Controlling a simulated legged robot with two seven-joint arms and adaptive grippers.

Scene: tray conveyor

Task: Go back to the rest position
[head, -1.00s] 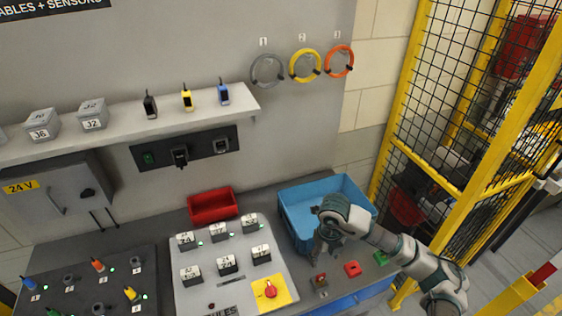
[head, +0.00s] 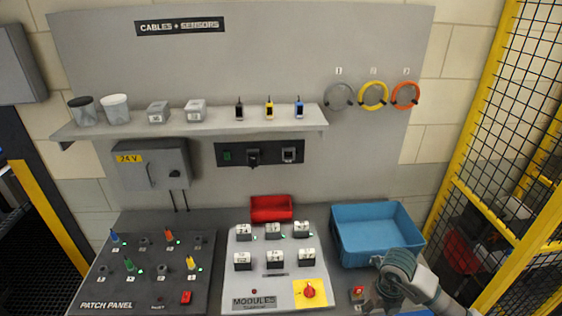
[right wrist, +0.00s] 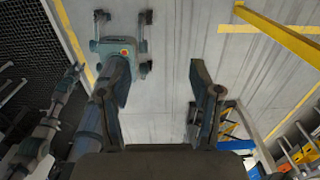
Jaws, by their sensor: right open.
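My right arm comes in at the lower right of the head view, with its wrist just in front of the blue bin (head: 345,252). In the right wrist view my right gripper (right wrist: 156,78) has its two dark fingers wide apart. Nothing is between them, and bare grey floor shows beyond.
The modules board (head: 240,275), with several white blocks and a red knob (head: 309,291), lies left of my right arm. The patch panel (head: 135,303) is further left. A red bin (head: 271,203) stands behind the board. Yellow mesh fencing (head: 462,120) rises at the right.

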